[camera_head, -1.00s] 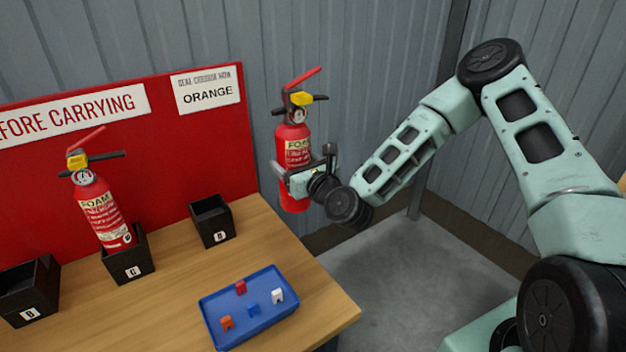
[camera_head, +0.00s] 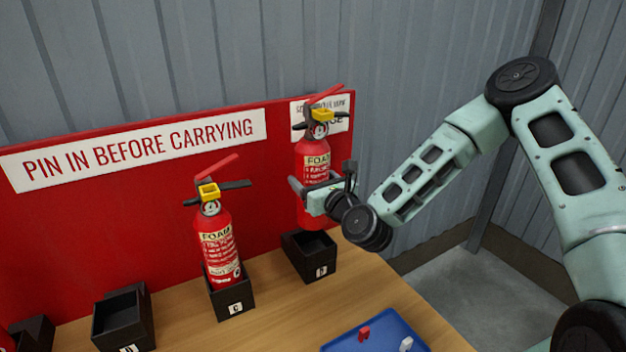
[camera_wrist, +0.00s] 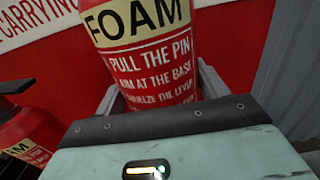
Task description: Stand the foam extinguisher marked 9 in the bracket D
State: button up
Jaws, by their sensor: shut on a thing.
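My gripper (camera_head: 320,190) is shut around the middle of a red foam extinguisher (camera_head: 313,158) with a red lever and a yellow piece at its neck. It is upright and fills the top of the wrist view (camera_wrist: 150,65), its FOAM label facing the camera. No number 9 is readable on it. Bracket D (camera_head: 318,272), an open black box, stands on the bench just below. The extinguisher's base appears above or near the bracket's back rim; I cannot tell whether it touches or is inside.
Another foam extinguisher (camera_head: 217,240) stands in bracket C (camera_head: 236,300), left of bracket D. An empty black bracket (camera_head: 122,318) is farther left. The red board (camera_head: 80,230) rises behind. A blue tray (camera_head: 340,345) with small coloured pieces lies at the front right.

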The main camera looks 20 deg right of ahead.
jog(key=shift+f+b, duration=1.9)
jog(key=shift+f, duration=0.45)
jog(key=shift+s+f+b, duration=0.1)
jog(key=shift+f+b, duration=2.15)
jog(key=shift+f, duration=0.35)
dwell(1.8)
dwell(0.3)
jog(key=o, duration=1.5)
jog(key=shift+f, duration=0.1)
